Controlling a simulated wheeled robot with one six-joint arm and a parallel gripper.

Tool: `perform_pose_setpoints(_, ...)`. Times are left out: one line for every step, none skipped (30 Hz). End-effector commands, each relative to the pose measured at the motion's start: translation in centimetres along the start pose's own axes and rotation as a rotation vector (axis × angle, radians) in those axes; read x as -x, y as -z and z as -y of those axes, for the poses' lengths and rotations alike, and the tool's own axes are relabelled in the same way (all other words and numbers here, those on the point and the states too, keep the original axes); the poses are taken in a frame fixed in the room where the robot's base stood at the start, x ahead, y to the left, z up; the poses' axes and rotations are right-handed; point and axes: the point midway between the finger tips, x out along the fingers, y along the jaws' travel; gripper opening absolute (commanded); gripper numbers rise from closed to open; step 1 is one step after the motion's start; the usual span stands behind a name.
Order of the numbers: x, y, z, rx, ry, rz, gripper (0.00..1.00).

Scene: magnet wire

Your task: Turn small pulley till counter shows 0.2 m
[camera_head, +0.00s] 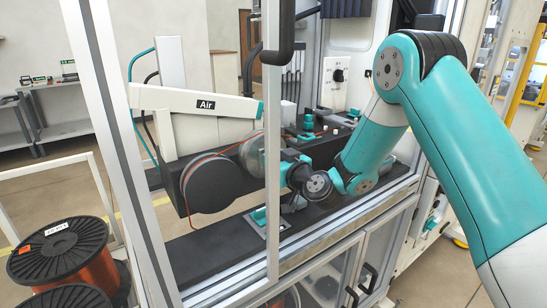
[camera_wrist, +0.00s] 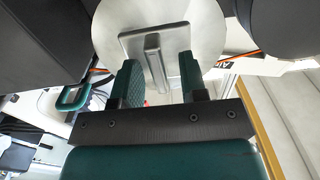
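The small pulley (camera_head: 250,155) is a pale metal disc behind a big dark grey pulley (camera_head: 212,184), with orange wire running over them. In the wrist view the pale disc (camera_wrist: 198,22) carries a grey plate with a raised bar (camera_wrist: 153,62). My gripper (camera_wrist: 158,72) is open, its two teal fingers apart on either side of the bar. A gap shows between the bar and each finger; I cannot tell how deep the fingers reach. In the head view the fingertips are mostly hidden by the cabinet post. I see no readable counter.
The vertical cabinet post (camera_head: 272,110) stands in front of the pulleys. A white arm marked "Air" (camera_head: 200,104) lies above them. A panel with a black knob (camera_head: 338,75) is behind. Copper wire spools (camera_head: 60,250) stand at lower left. A teal loop handle (camera_wrist: 75,98) shows in the wrist view.

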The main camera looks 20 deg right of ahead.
Motion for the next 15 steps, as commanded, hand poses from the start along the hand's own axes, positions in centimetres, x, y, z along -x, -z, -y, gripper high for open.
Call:
perform_pose_setpoints(0.01,-0.01,0.0,0.0,0.0,0.0,0.39)
perform_pose_setpoints(0.01,0.0,0.0,0.0,0.0,0.0,0.35)
perform_pose_setpoints(0.01,0.0,0.0,0.0,0.0,0.0,0.26)
perform_pose_setpoints(0.01,0.0,0.0,0.0,0.0,0.0,0.19)
perform_pose_setpoints(0.01,0.01,0.0,0.0,0.0,0.0,0.12)
perform_pose_setpoints(0.01,0.01,0.0,0.0,0.0,0.0,0.03)
perform_pose_setpoints(0.02,0.01,0.01,0.0,0.0,0.0,0.0)
perform_pose_setpoints(0.02,0.01,0.01,0.0,0.0,0.0,0.0)
perform_pose_setpoints(0.02,0.01,0.0,0.0,0.0,0.0,0.0)
perform_pose_setpoints(-0.09,0.04,0.4,0.0,0.002,0.0,0.0)
perform_pose_setpoints(-0.05,0.01,0.25,-0.001,0.001,0.0,0.0)
perform_pose_setpoints(-0.02,0.02,0.18,-0.002,0.002,0.0,0.0)
perform_pose_setpoints(-0.01,0.02,0.15,-0.005,0.002,0.0,0.0)
perform_pose_setpoints(-0.01,0.02,0.14,-0.008,0.002,0.0,0.0)
perform_pose_setpoints(0.0,0.01,0.12,-0.014,0.002,0.0,0.0)
